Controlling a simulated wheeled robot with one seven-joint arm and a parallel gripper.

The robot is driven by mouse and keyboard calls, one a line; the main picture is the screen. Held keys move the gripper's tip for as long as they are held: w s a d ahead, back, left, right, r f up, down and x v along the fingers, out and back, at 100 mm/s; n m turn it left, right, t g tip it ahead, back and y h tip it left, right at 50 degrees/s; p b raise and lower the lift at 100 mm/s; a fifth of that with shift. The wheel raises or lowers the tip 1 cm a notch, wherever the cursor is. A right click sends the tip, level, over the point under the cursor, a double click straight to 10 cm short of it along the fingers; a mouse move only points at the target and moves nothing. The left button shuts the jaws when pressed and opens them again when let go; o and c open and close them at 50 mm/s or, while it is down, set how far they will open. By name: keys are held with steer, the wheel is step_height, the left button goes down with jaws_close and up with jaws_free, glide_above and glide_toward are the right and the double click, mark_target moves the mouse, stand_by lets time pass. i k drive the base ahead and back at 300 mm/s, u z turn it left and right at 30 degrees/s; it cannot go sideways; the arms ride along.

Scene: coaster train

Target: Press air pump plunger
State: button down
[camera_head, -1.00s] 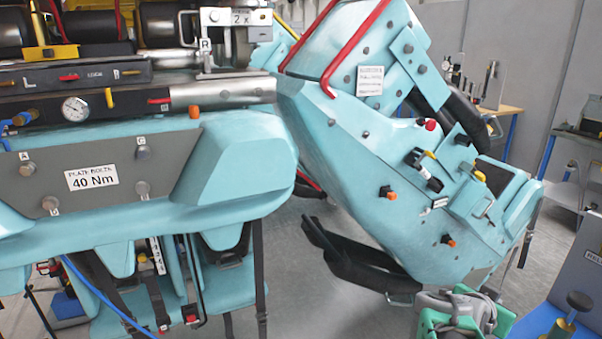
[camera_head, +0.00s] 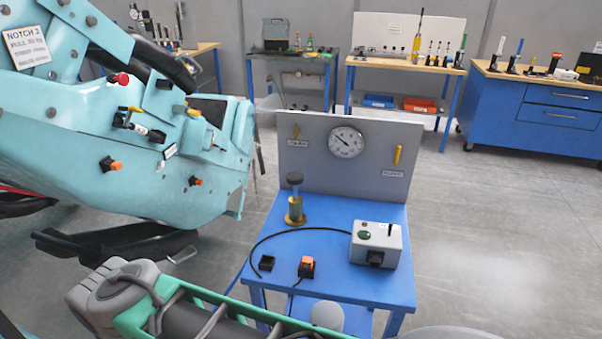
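The air pump (camera_head: 295,213) stands upright on the left part of a small blue table in the camera_head view. Nothing touches the knob. My gripper's fingers do not show in this view. A grey and green structure fills the bottom left edge, in front of the table and well apart from the pump.
The blue table (camera_head: 388,287) holds a grey box (camera_head: 376,244) with a cable, an orange switch (camera_head: 306,267) and a small black block (camera_head: 266,263). A grey panel with a gauge (camera_head: 346,142) and yellow handles rises behind. The teal train (camera_head: 120,170) stands left. Floor at right is clear.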

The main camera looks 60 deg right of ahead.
mark_target(295, 178)
steer(key=z, duration=0.75)
steer(key=k, duration=0.75)
steer(key=u, duration=0.85)
steer(key=i, duration=0.5)
